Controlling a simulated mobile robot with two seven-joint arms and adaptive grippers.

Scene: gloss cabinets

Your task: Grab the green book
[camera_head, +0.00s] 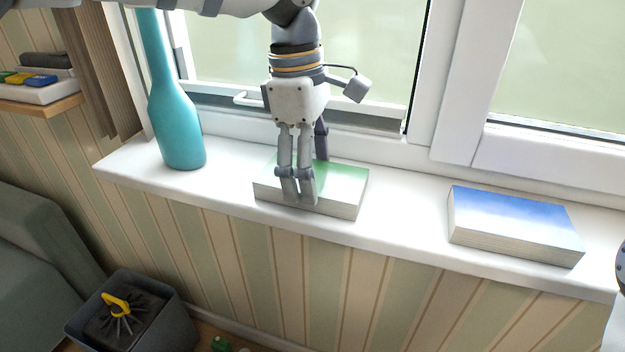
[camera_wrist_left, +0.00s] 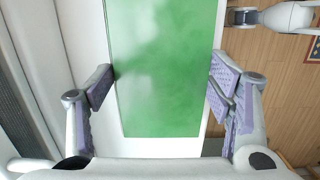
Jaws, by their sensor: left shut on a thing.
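The green book (camera_head: 343,182) lies flat on the white windowsill, with its cover fading from green to white. My left gripper (camera_head: 308,180) comes down over it from above and is shut on it, one finger at the front edge and the other on the window side. In the left wrist view the green cover (camera_wrist_left: 165,70) fills the space between the two finger pads (camera_wrist_left: 160,92). The book appears to rest on the sill; I cannot tell whether it is lifted at all. A small part of my right arm shows at the right edge of the head view.
A blue book (camera_head: 515,222) lies to the right on the windowsill (camera_head: 408,205). A tall teal bottle (camera_head: 176,120) stands to the left. The window frame and handle (camera_head: 247,99) are close behind my gripper. A grey bin (camera_head: 130,315) stands on the floor below.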

